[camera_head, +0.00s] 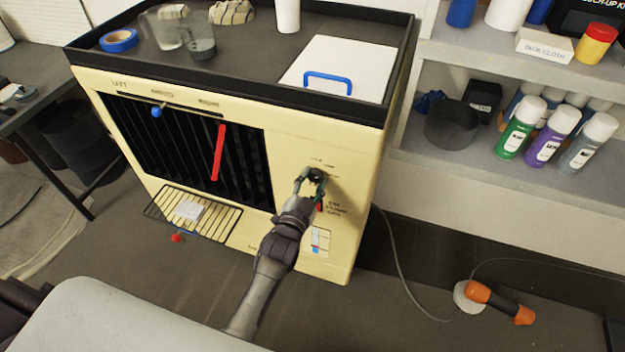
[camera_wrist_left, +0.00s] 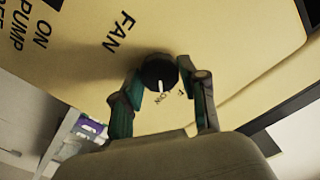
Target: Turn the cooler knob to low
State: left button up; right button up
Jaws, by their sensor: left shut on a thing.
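The cooler (camera_head: 345,225) is a cream box with a dark slatted front. Its black round knob (camera_head: 316,175) sits on the right part of the front panel. In the left wrist view the knob (camera_wrist_left: 158,72) shows a white pointer mark, with "FAN" lettering beside it and small partly hidden lettering near the pointer. My left gripper (camera_head: 311,181) is at the knob, its two fingers on either side of it. In the left wrist view the gripper (camera_wrist_left: 160,88) is shut on the knob. My right gripper is not in view.
A red strip (camera_head: 218,152) hangs on the slats, and a wire shelf (camera_head: 222,222) juts from the lower front. The top tray holds blue tape (camera_head: 119,40), cups and a white lid (camera_head: 340,68). Shelves with spray cans (camera_head: 521,128) stand at right. A cable crosses the floor.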

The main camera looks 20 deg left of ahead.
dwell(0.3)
pick_arm(q)
jog(key=o, duration=1.1)
jog(key=shift+o, duration=0.2)
jog(key=s, duration=1.2)
jog(key=shift+a, duration=0.15)
jog(key=shift+f, duration=0.1)
jog(key=s+d+f+n+g, duration=0.1)
jog(key=s+f+g, duration=0.35)
jog(key=f, duration=0.85)
jog(key=s+d+f+n+g, duration=0.1)
jog(key=s+f+g, duration=0.35)
jog(key=f, duration=0.85)
jog(key=s+a+f+g, duration=0.2)
jog(key=s+f, duration=0.3)
jog(key=s, duration=0.4)
jog(key=s+a+f+n+g, duration=0.1)
jog(key=s+a+f+g, duration=0.2)
jog(key=s+f, duration=0.3)
jog(key=s+a+f+n+g, duration=0.1)
jog(key=s+a+f+g, duration=0.2)
jog(key=s, duration=1.1)
notch_tip(320, 180, down, 3)
jog(key=shift+s+f+y, duration=0.1)
jog(key=shift+s+y, duration=0.1)
jog(key=shift+y, duration=0.1)
